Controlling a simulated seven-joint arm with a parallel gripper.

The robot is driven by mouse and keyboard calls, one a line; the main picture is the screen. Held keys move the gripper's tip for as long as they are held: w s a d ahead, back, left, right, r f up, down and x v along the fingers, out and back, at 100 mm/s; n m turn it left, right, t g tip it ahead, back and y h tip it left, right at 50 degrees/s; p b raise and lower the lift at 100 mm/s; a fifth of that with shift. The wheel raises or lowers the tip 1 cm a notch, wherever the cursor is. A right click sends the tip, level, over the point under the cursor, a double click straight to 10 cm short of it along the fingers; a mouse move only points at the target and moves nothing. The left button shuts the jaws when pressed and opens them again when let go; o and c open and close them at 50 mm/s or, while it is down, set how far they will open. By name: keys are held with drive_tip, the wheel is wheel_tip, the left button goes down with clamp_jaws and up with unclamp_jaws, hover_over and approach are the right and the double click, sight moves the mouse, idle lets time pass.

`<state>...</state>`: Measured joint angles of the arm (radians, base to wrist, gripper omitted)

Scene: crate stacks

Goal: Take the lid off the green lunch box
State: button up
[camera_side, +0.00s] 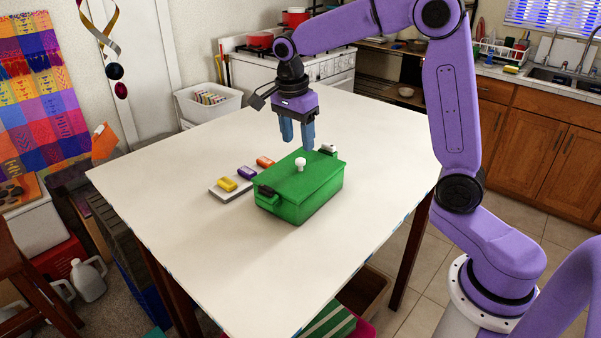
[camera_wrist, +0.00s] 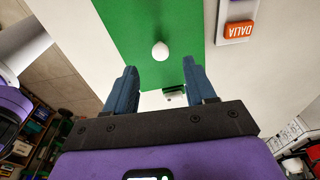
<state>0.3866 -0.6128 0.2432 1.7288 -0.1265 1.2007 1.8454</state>
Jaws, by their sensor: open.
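The green lunch box (camera_side: 300,202) stands on the white table, with its flat green lid (camera_side: 318,172) on top. A white round knob (camera_side: 300,164) sticks up from the middle of the lid. My gripper (camera_side: 297,146) is open and empty above the far side of the box, fingers pointing down. In the wrist view, the lid (camera_wrist: 140,40) and knob (camera_wrist: 160,51) lie ahead of my gripper (camera_wrist: 158,82), with the knob lined up between the two blue fingers but apart from them.
A grey tray (camera_side: 220,193) stands left of the box, with yellow, purple and orange blocks on it. The orange block (camera_wrist: 240,30) reads "DALIA" in the wrist view. The white table (camera_side: 200,250) is otherwise clear. A white bin (camera_side: 208,103) stands beyond its far edge.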

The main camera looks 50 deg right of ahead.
sight(300, 159)
drive_tip(key=shift+d+f, duration=0.25)
drive_tip(key=shift+f, duration=1.15)
drive_tip(key=shift+d+f, duration=0.2)
drive_tip(key=shift+f, duration=1.2)
drive_tip(key=shift+c, duration=0.3)
clamp_jaws()
